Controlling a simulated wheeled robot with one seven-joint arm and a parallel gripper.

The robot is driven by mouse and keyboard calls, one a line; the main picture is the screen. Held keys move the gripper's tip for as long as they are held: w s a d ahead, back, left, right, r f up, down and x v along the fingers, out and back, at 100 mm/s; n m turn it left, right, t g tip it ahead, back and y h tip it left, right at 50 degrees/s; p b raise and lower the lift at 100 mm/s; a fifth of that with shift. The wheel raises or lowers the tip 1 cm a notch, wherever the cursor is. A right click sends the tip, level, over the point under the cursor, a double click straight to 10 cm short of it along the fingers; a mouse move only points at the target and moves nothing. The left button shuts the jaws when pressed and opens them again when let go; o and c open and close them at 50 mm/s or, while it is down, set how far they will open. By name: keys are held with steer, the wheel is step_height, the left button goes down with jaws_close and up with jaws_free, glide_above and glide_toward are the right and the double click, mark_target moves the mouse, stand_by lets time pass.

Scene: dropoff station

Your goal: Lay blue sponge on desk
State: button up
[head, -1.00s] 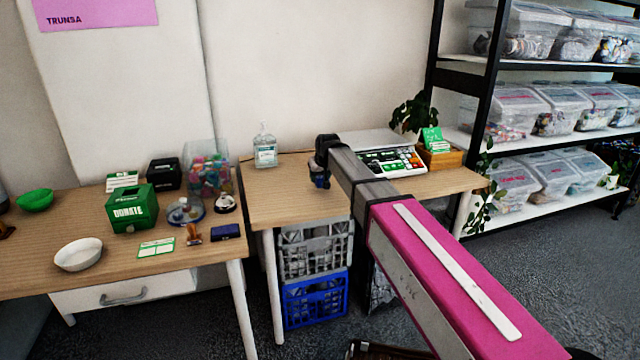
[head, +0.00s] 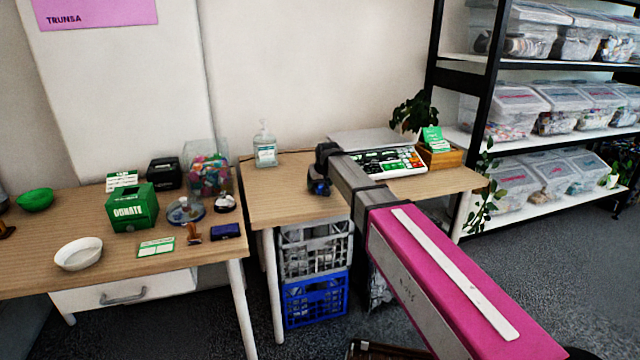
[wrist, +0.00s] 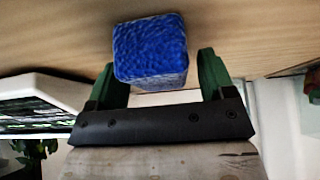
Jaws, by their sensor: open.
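The blue sponge (wrist: 150,48) shows in the wrist view as a textured block at the desk's wood surface, between my gripper's two green fingers. My gripper (wrist: 158,70) is open. A gap shows between the sponge and the right finger; the sponge overlaps the left finger in the picture, so I cannot tell if they touch. In the head view my gripper (head: 319,186) is low over the front part of the right desk (head: 285,202). The sponge is too small and covered there to make out clearly.
A sanitizer bottle (head: 265,146) stands at the back left of this desk. A button panel (head: 385,161) and a wooden card box (head: 440,156) are to the right. Crates (head: 316,298) stand below. The left table holds a donate box (head: 132,208) and a white bowl (head: 79,254).

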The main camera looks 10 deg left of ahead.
steer(key=v, duration=1.2)
steer(key=shift+r, duration=0.1)
steer(key=shift+s, duration=0.15)
